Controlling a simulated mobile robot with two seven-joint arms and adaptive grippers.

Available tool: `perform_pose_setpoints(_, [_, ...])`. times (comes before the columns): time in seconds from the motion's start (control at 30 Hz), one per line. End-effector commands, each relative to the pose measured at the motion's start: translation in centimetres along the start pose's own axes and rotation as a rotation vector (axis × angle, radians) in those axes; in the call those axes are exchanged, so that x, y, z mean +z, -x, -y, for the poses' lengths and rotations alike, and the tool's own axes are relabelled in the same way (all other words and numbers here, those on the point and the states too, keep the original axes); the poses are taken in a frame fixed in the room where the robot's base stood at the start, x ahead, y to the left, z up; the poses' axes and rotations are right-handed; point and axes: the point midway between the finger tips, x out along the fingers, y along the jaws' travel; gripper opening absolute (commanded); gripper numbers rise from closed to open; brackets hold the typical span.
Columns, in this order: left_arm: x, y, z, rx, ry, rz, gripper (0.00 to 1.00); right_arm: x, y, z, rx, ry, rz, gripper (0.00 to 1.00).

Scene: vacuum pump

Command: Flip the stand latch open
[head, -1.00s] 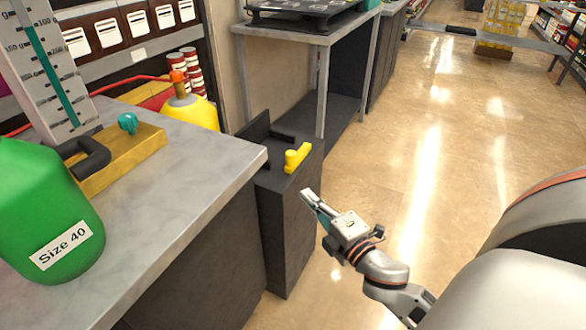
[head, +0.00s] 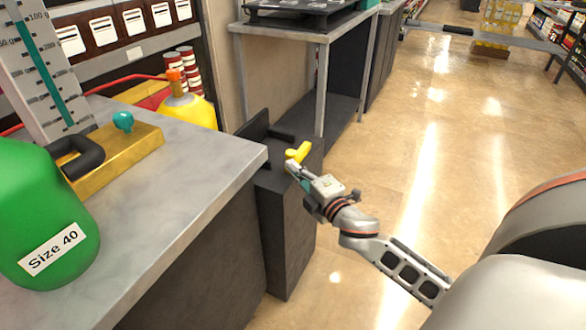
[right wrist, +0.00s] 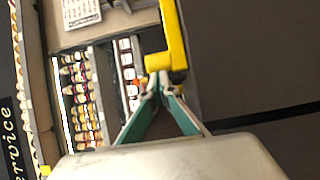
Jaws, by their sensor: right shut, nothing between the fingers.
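The yellow latch (head: 298,152) sits on top of the dark grey stand (head: 284,230), beside the worktop's right corner. My right gripper (head: 292,168) is shut with nothing between its fingers, at the near side of the latch, and hides its lower part in the head view. In the right wrist view, the latch (right wrist: 175,38) is a bent yellow bar, and the shut fingertips (right wrist: 157,76) are close to its lower end. I cannot tell whether they touch it. My left gripper is not in view.
The grey worktop (head: 205,160) holds a green jug (head: 40,205) labelled Size 40 and a gauge on a yellow base (head: 125,150). A yellow bottle (head: 190,108) stands behind. A metal table (head: 325,35) is beyond the stand.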

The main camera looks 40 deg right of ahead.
Motion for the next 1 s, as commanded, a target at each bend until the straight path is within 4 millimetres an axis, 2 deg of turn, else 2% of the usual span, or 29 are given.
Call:
perform_pose_setpoints(0.27, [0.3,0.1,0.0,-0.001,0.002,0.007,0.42,0.1,-0.1,-0.1,0.001,0.0,0.0,0.0])
perform_pose_setpoints(0.37, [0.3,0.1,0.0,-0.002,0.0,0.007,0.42,1.0,-0.7,-0.2,0.002,0.003,0.002,0.0])
perform_pose_setpoints(0.47, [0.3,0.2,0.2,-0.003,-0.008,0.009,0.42,3.1,-1.9,-0.4,0.004,0.005,0.002,0.0])
perform_pose_setpoints(0.73, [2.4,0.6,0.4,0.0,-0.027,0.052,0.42,9.7,-5.7,-0.1,0.001,0.004,0.002,0.0])
perform_pose_setpoints(0.9, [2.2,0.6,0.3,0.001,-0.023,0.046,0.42,11.9,-6.9,0.0,0.001,0.0,0.001,0.0])
perform_pose_setpoints(1.0, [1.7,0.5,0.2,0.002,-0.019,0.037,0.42,12.3,-7.1,-0.1,0.001,0.0,0.0,0.0])
